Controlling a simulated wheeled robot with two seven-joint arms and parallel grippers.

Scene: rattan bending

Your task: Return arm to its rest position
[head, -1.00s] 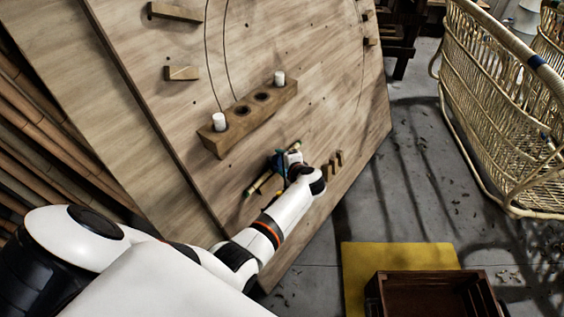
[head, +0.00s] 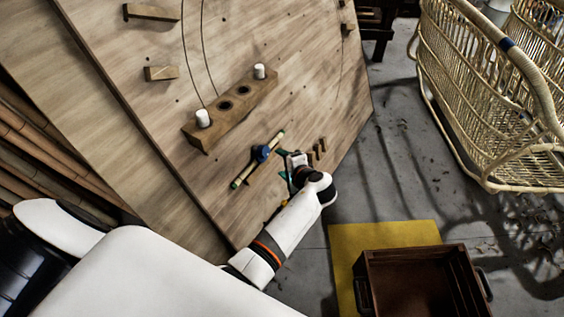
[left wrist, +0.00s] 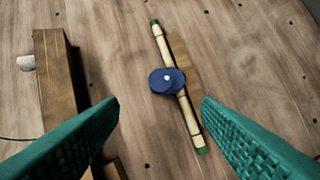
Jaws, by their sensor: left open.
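My left gripper (head: 287,166) is open and empty in front of the wooden board (head: 160,105). In the left wrist view its two green fingers (left wrist: 160,112) stand wide apart. A short rattan piece (head: 241,178) with green ends lies tilted against the board, just left of the gripper. A round blue knob (head: 261,153) sits over its middle. The left wrist view shows the rattan piece (left wrist: 162,42) and the blue knob (left wrist: 167,80) beyond the fingertips, apart from them. My right gripper is in neither view.
A wooden block (head: 232,112) with holes and two white cylinders is on the board, above the gripper. Several pegs stand right of the gripper. A brown crate (head: 372,268) is on a yellow mat (head: 345,240). A rattan frame (head: 480,110) stands right.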

